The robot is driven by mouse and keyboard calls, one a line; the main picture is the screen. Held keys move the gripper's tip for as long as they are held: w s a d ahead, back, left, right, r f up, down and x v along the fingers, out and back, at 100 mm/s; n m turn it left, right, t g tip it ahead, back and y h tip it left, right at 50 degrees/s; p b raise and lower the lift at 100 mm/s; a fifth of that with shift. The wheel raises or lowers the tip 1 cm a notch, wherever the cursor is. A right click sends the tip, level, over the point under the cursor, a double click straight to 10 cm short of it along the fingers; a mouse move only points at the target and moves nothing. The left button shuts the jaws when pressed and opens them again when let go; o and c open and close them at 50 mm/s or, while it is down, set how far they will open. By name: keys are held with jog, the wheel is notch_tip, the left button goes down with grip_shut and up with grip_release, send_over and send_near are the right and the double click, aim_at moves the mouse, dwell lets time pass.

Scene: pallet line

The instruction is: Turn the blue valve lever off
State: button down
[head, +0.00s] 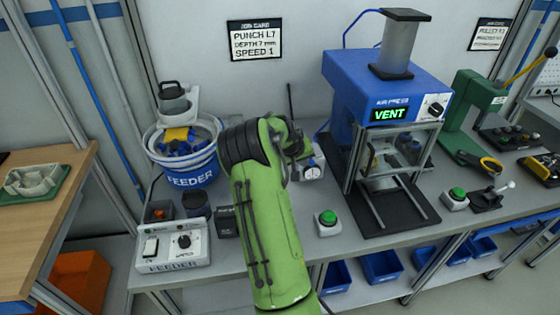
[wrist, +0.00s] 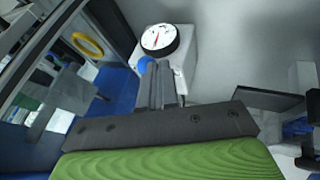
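The blue valve lever shows in the wrist view as a small rounded blue end (wrist: 145,64), just below a white dial gauge (wrist: 159,38) on a pale box. My gripper (wrist: 160,66) has its two grey fingers together, with their tips right beside the blue end. The blue end lies at the left of the tips; I cannot tell whether they touch. The rest of the lever is hidden. In the head view my green arm covers most of the gripper and the lever, and the gauge (head: 312,173) shows just right of the arm.
A blue press (head: 350,85) with a lit VENT sign stands right of the arm. A green button box (head: 327,222) sits in front. A feeder bowl (head: 190,172) and feeder control box (head: 172,247) are at the left. A green hand press (head: 470,105) is farther right.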

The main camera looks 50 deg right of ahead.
jog(key=s+d+n+t+y+b, duration=0.1)
jog(key=s+d+n+t+b, duration=0.1)
jog(key=s+d+n, duration=0.3)
jog(key=shift+s+d+n+t+b, duration=0.35)
jog(key=shift+s+d+n+t, duration=0.05)
jog(key=shift+d+n+t, duration=0.45)
jog(key=shift+a, duration=0.1)
